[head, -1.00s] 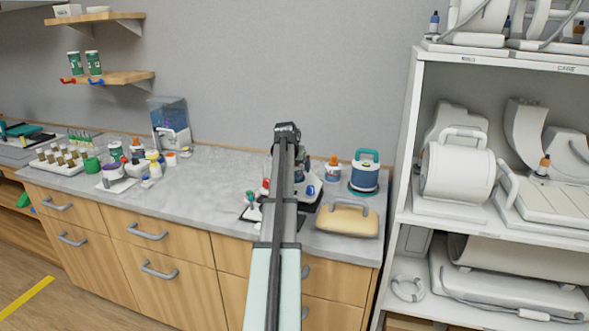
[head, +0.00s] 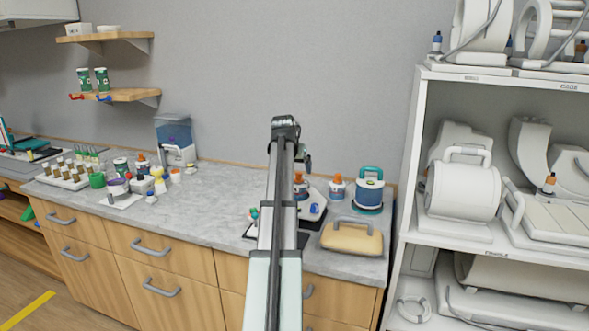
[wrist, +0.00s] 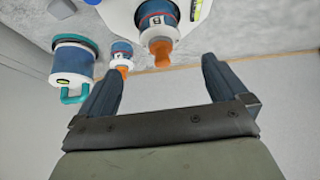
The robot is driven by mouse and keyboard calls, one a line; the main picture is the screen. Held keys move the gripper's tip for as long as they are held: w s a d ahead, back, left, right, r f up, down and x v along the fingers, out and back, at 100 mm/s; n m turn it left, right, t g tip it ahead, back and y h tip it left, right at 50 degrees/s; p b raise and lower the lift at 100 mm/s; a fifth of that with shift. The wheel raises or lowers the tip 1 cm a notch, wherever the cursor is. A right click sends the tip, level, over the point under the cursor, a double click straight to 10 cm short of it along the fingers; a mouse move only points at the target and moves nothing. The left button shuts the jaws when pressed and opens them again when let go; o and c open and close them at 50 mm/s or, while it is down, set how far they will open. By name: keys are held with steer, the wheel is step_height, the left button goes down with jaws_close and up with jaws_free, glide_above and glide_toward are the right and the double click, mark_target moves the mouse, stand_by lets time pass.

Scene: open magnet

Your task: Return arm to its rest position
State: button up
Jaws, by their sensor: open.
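My arm reaches forward over the counter in the head view, with its far end raised in front of the grey wall. My gripper shows in the wrist view (wrist: 160,68), with two dark fingers spread apart and nothing between them. In the head view the gripper is small and mostly hidden behind the arm's end. Beyond the fingers in the wrist view are an orange-tipped blue bottle (wrist: 158,25) on a white base, a smaller similar bottle (wrist: 122,55), and a blue jar with a teal handle (wrist: 73,66). No finger visibly touches them.
The counter (head: 225,200) holds a beige handled case (head: 352,236), the teal-handled jar (head: 369,190) and several bottles at left. A white shelf unit (head: 408,215) with bulky equipment stands at right. Small wooden shelves (head: 125,95) hang upper left. The air before the wall is clear.

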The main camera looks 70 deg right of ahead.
stand_by(0.4)
